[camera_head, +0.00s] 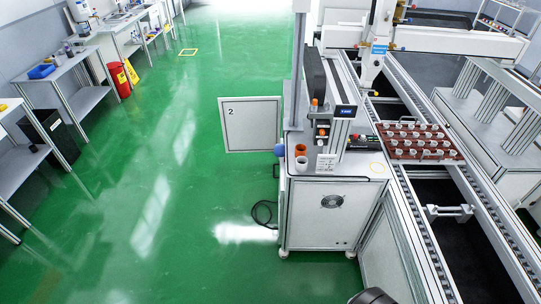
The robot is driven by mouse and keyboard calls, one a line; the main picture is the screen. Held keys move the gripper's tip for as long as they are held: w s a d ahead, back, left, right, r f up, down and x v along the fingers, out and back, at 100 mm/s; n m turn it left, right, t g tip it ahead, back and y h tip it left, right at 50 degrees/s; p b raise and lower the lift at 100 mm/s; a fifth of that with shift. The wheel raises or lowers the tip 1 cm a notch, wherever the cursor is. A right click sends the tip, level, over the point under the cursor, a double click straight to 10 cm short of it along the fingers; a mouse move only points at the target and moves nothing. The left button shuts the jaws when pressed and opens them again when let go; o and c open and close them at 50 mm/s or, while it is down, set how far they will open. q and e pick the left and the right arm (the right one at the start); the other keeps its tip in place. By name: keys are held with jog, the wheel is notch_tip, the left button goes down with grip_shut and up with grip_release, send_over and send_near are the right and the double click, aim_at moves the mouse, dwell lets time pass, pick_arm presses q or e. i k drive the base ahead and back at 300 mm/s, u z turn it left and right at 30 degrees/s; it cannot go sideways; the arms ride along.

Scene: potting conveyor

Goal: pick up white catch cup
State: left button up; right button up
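A small white cup (302,163) stands upright on the near left corner of the white machine cabinet's top (340,164). An orange cup (300,150) is just behind it. A small white sign with dark print (326,163) stands to its right. Neither of my grippers can be made out. A dark rounded shape (373,297) shows at the bottom edge, possibly part of my own arm; what it is cannot be told.
A conveyor (402,203) runs along the cabinet's right side, with a brown tray (394,153) of several small white cups on it. A cabinet door (252,125) marked 2 stands open on the left.

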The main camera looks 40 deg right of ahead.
aim_at(302, 161)
jog(key=z, duration=0.05)
jog(key=i, duration=0.85)
jog(key=z, duration=0.25)
